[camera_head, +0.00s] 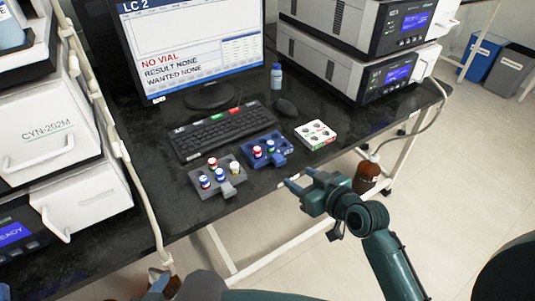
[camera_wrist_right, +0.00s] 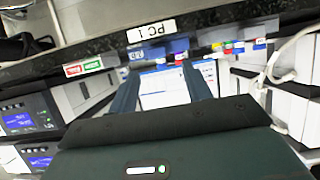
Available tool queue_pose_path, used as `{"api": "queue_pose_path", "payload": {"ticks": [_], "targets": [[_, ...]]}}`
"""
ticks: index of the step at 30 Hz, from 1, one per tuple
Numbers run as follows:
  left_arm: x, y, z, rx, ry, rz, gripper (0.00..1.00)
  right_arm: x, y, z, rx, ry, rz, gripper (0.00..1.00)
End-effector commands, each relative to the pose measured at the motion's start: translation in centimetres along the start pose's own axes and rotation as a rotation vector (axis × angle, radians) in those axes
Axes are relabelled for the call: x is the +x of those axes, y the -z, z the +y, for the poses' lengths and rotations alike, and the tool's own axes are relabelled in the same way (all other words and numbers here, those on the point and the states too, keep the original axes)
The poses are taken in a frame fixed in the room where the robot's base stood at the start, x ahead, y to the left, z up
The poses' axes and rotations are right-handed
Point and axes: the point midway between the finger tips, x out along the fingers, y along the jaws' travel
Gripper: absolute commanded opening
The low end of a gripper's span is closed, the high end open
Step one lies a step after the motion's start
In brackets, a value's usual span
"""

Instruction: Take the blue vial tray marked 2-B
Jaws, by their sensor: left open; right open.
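The blue vial tray (camera_head: 279,160) sits on the black bench in front of the keyboard, with a few capped vials in it and a handle block facing the bench's front edge. It also shows in the right wrist view (camera_wrist_right: 170,49), beyond my fingers; I cannot read its mark surely. My right gripper (camera_head: 298,181) is open and empty, just off the bench's front edge, to the right of and nearer than the blue tray, not touching it. Its open fingers (camera_wrist_right: 160,70) fill the wrist view's middle. My left gripper (camera_head: 163,285) shows only partly at the bottom edge, low and left.
A grey tray (camera_head: 229,190) with several vials stands left of the blue one. A white tray (camera_head: 329,141) stands to its right. Behind are a keyboard (camera_head: 215,131), mouse (camera_head: 286,107), small bottle (camera_head: 277,77) and monitor. A brown bottle (camera_head: 367,175) stands below the bench edge.

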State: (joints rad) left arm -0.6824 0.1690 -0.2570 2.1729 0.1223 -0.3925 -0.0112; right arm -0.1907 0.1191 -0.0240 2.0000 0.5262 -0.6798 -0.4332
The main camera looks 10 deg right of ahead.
Motion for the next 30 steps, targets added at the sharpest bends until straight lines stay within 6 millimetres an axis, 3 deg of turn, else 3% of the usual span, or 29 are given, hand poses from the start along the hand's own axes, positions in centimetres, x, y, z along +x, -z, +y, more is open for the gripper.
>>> {"api": "queue_pose_path", "payload": {"ticks": [4, 13, 21, 30], "targets": [[0.1, -0.2, -0.1, -0.003, 0.000, 0.002, 0.52, 2.9, 0.0, 0.0, 0.003, 0.000, 0.001, 0.49], [0.2, -0.3, -0.1, -0.007, -0.001, 0.003, 0.52, 5.3, 0.2, 0.2, 0.002, -0.001, 0.000, 0.49], [0.3, -0.4, -0.1, -0.012, -0.002, 0.005, 0.52, 9.1, 0.7, 0.7, 0.002, -0.002, 0.000, 0.49], [0.3, -0.2, -0.1, -0.015, -0.003, 0.009, 0.52, 9.6, 0.7, 0.7, 0.000, -0.002, -0.002, 0.49]]}}
